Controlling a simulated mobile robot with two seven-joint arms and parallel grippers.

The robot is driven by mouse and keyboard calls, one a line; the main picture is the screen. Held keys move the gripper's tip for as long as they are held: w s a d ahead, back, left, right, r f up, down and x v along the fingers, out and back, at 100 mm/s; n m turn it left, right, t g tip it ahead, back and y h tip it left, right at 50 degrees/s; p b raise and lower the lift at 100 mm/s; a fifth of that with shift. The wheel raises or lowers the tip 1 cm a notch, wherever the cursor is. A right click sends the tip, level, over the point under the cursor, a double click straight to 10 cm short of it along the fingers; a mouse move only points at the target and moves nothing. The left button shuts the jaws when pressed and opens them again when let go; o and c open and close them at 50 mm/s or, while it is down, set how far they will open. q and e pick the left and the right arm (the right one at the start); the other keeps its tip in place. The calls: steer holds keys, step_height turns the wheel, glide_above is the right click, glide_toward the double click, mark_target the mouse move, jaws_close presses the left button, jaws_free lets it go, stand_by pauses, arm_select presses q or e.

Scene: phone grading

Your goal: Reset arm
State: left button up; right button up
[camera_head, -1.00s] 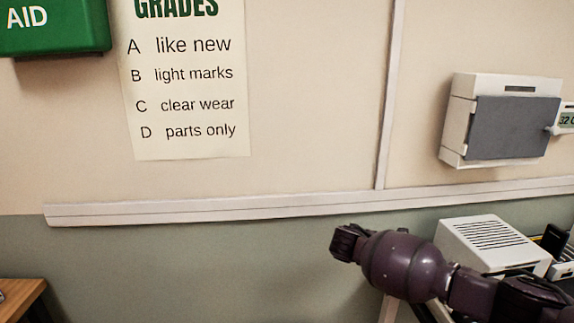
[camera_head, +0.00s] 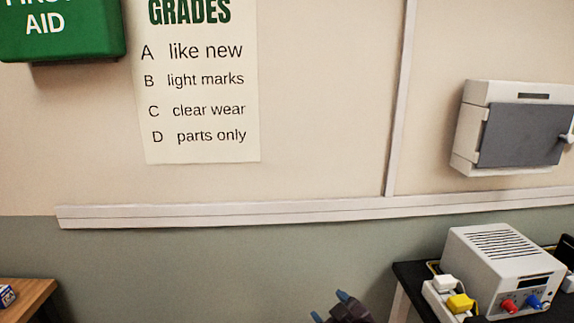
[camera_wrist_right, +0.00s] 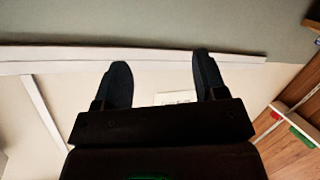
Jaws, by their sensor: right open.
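My right gripper (camera_head: 343,305) shows at the bottom edge of the head view, in front of the green lower wall. Its two blue-tipped fingers are apart. In the right wrist view the same gripper (camera_wrist_right: 163,85) shows its two dark fingers spread with nothing between them, the wall and its pale rail behind. Most of my right arm is below the head view. My left gripper is not in view.
A white power supply (camera_head: 510,262) with red and blue plugs stands on a black table at the right, beside a power strip (camera_head: 440,298). A wooden table (camera_head: 30,292) is at lower left. A grey-doored wall box (camera_head: 520,135), grades poster (camera_head: 205,90) and first aid box (camera_head: 75,35) hang above.

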steer(key=s+d+f+m+g+h, duration=0.1)
steer(key=s+d+f, duration=0.4)
steer(key=s, duration=0.5)
steer(key=s+d+f+m+g+h, duration=0.1)
steer(key=s+d+f+m+h, duration=0.2)
steer(key=s+d+f, duration=0.3)
steer(key=s+d+f+m+h, duration=0.2)
steer(key=s+d+f+m, duration=0.2)
steer(key=s, duration=1)
steer(key=d+f, duration=0.1)
steer(key=d, duration=0.1)
steer(key=shift+d+f+g, duration=0.3)
steer(key=shift+g, duration=0.1)
